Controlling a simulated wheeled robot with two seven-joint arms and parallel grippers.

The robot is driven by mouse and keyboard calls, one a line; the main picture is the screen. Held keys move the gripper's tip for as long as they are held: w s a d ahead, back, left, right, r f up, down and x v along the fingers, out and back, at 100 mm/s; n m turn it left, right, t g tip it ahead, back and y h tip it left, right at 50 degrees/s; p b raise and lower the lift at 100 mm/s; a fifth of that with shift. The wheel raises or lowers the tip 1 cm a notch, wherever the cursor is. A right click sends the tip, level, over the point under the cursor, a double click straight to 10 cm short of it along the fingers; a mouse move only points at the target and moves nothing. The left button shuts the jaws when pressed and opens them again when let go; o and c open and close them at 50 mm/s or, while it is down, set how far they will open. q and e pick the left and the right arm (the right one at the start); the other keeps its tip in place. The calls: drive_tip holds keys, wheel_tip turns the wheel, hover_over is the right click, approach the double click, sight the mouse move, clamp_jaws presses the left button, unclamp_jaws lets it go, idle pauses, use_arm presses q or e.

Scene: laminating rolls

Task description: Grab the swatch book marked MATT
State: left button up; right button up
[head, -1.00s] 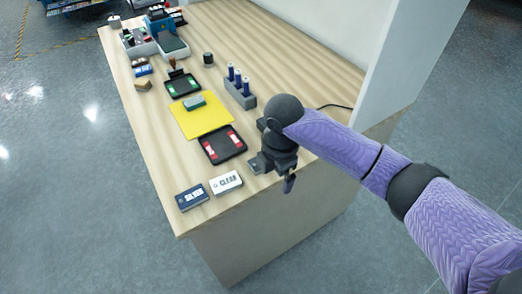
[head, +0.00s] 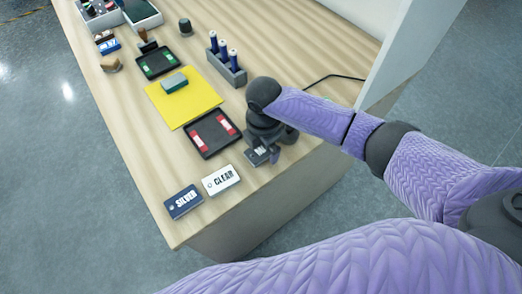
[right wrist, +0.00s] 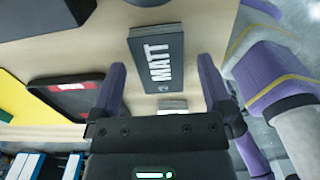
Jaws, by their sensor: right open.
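The swatch book marked MATT (right wrist: 152,60) is a dark block with white letters, lying on the wooden table. In the right wrist view it is just ahead of and between the open fingers of my right gripper (right wrist: 161,68), with no visible grip on it. In the head view my right gripper (head: 263,152) hangs over the table's near right edge and largely hides this book. A dark blue SILVER book (head: 184,202) and a white CLEAR book (head: 221,180) lie to its lower left. My left gripper is not in view.
A black tray with red pieces (head: 213,134) lies left of my right gripper. Behind it are a yellow mat (head: 184,104) with a teal block (head: 174,83), a grey rack with blue rolls (head: 228,68) and a black tray with green pieces (head: 157,62). A white partition (head: 400,55) stands at right.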

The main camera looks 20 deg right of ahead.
drive_tip(key=shift+f, duration=0.45)
drive_tip(key=shift+r, duration=0.15)
drive_tip(key=c, duration=1.3)
